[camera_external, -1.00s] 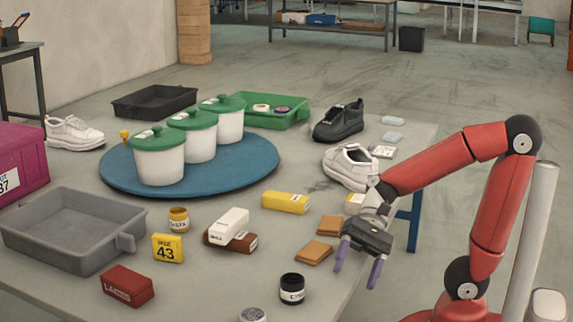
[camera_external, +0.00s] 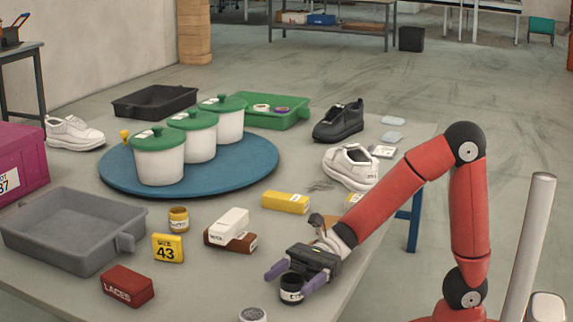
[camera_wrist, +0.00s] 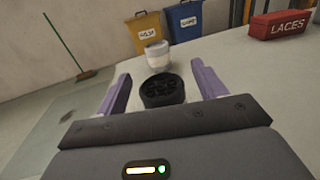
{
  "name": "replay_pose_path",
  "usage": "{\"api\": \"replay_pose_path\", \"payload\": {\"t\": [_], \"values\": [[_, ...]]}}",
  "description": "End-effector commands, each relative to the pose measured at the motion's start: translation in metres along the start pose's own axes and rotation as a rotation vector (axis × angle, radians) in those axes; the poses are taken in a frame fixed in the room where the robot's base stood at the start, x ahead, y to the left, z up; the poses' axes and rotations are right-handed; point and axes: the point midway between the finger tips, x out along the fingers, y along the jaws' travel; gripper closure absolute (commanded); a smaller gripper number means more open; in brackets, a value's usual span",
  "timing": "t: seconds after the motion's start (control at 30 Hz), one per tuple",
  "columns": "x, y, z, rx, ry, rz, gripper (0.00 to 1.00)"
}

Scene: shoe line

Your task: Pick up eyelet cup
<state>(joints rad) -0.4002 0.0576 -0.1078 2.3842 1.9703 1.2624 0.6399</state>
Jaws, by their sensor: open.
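A small black cup with a white label (camera_external: 291,294) stands upright near the table's front edge. The label is too small to read. My gripper (camera_external: 294,279) is open, with its two purple fingers on either side of this cup, and the gripper body partly covers it. In the wrist view the black cup (camera_wrist: 162,92) shows small dark round pieces inside and sits between the open fingers (camera_wrist: 160,76). I cannot tell whether the fingers touch it. A pale cup with dark contents (camera_external: 253,315) stands nearby; a pale cup (camera_wrist: 158,56) also shows beyond the black one in the wrist view.
A red laces box (camera_external: 128,287), a yellow size 43 block (camera_external: 168,248) and a white box on a brown one (camera_external: 230,226) lie to the left. A grey tray (camera_external: 40,250) and a blue turntable (camera_external: 255,165) with white green-lidded pots stand farther off.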

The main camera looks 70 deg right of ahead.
Motion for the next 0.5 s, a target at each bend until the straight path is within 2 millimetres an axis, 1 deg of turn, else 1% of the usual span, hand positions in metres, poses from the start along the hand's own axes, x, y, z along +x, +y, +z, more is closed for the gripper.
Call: {"api": "replay_pose_path", "payload": {"t": [0.03,0.13,0.37,0.4,0.5], "values": [[0.007,0.0,-0.001,0.0,0.002,0.003,0.3],[0.016,0.0,0.0,-0.001,0.0,0.001,0.3],[0.017,0.0,0.0,-0.001,0.001,-0.001,0.3],[0.017,0.0,0.0,-0.001,0.001,-0.001,0.33],[0.017,0.0,0.0,-0.002,0.001,-0.001,0.46]]}}
